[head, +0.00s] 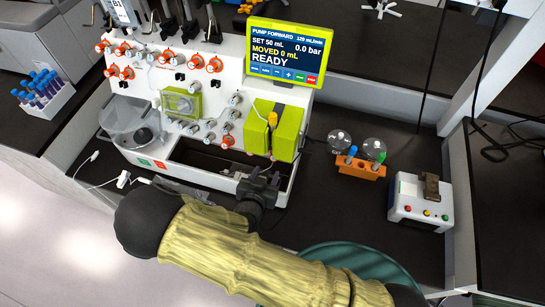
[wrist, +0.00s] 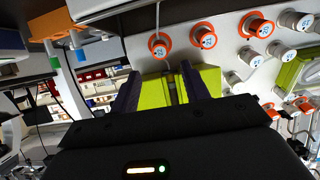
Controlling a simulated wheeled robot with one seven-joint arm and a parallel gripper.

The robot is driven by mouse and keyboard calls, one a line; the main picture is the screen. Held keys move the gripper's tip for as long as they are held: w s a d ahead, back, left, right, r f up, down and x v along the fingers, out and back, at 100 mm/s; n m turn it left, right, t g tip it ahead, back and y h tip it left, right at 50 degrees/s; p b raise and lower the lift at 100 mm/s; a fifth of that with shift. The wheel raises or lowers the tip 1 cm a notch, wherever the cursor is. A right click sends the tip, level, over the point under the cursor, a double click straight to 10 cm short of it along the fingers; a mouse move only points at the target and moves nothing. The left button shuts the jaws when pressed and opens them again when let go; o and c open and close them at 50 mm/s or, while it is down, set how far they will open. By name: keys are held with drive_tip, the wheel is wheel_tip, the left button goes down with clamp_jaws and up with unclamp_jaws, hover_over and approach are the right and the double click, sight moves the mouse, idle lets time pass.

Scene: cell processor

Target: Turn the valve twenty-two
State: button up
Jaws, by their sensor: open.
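Valve twenty-two cannot be picked out for certain, because the number labels are too small to read surely. The white panel (head: 140,80) of the cell processor carries orange-collared valves (head: 215,65) and white knobs (head: 235,100). In the wrist view, orange-collared valves show at the left (wrist: 159,45), middle (wrist: 204,35) and right (wrist: 257,25), with a white knob (wrist: 295,20) beside them. My gripper (head: 262,178) is in front of the lower panel, below the yellow-green block (head: 287,135). Its fingers (wrist: 160,72) are apart with nothing seen held between them, and the block shows behind them.
A screen (head: 288,52) reading READY stands above the panel. An orange holder (head: 358,170) with round flasks and a white box (head: 420,208) with coloured buttons are on the dark bench to the right. A tube rack (head: 45,92) stands at the left.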

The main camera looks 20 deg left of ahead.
sight(273, 160)
drive_tip(key=p+x, duration=0.2)
drive_tip(key=x, duration=0.6)
drive_tip(key=shift+w, duration=0.25)
drive_tip(key=c, duration=1)
